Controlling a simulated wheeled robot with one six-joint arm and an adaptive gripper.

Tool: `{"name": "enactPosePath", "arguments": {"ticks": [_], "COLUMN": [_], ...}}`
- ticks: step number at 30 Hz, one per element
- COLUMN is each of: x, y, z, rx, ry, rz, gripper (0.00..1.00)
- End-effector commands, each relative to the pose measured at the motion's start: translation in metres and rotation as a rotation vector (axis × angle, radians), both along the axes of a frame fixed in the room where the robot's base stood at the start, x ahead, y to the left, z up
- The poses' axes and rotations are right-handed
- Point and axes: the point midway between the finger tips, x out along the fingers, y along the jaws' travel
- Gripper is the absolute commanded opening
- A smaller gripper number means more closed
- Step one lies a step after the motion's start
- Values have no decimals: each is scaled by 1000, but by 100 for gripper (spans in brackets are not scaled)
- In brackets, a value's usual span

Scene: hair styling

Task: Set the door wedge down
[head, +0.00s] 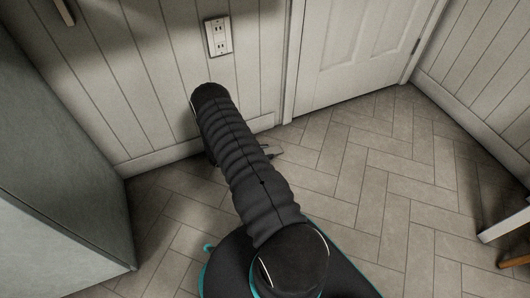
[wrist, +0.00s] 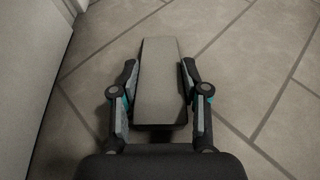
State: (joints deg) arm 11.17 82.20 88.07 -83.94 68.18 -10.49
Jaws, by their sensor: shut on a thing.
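The door wedge (wrist: 159,80) is a long grey block that tapers away from me in the wrist view. My gripper (wrist: 160,80) is shut on it, with one finger along each side. Its far end points ahead over the tiled floor (wrist: 255,75). I cannot tell whether its underside touches the floor.
A white panelled door (head: 355,45) stands at the back, beside a panelled wall with an outlet (head: 218,36). A grey cabinet (head: 55,190) is at the left. Furniture legs (head: 505,225) show at the right edge. The tiled floor at the middle right is clear.

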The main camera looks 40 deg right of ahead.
Motion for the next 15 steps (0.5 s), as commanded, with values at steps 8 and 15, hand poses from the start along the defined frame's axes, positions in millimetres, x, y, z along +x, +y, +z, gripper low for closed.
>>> {"name": "enactPosePath", "arguments": {"ticks": [8,15], "x": [0,0], "y": [0,0], "z": [-1,2], "rx": [0,0], "ry": [0,-1], "rz": [0,0], "gripper": [70,70]}}
